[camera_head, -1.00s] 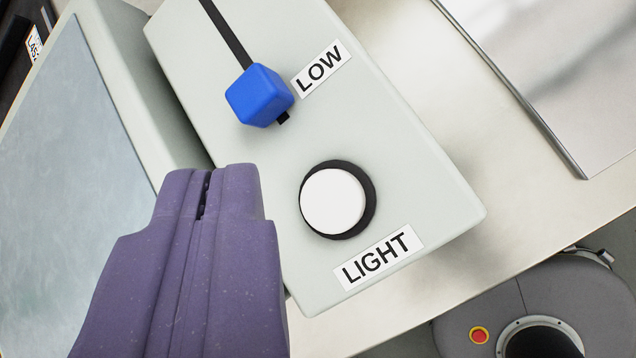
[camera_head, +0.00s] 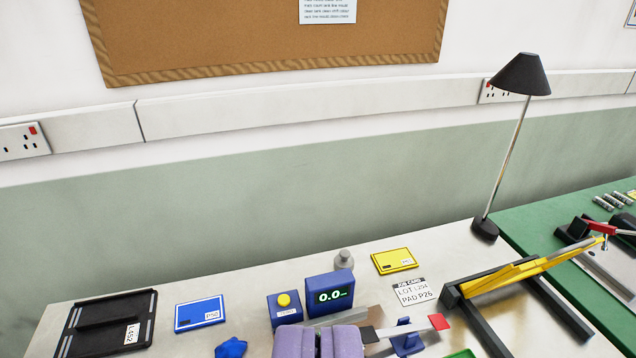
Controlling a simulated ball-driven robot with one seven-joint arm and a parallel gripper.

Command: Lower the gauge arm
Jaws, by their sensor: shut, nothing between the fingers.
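My purple gripper (camera_head: 318,342) is at the bottom middle, its fingers together with nothing seen between them. Just right of it a bar with a black end and a red tip (camera_head: 439,322) crosses a blue stand (camera_head: 406,338); this may be the gauge arm. The bar tilts, its red end higher in the picture. My gripper overlaps the region beside its black end; I cannot tell if they touch. A blue display box (camera_head: 330,293) reading 0.0 stands behind the gripper. A small blue box with a yellow button (camera_head: 284,301) is left of the display.
A yellow arm on a dark frame (camera_head: 500,278) stands right, by a green mat (camera_head: 560,225). A black lamp (camera_head: 521,75) rises behind. Blue (camera_head: 200,313) and yellow (camera_head: 394,260) cards, a job card (camera_head: 412,292) and a black tray (camera_head: 107,325) lie on the bench.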

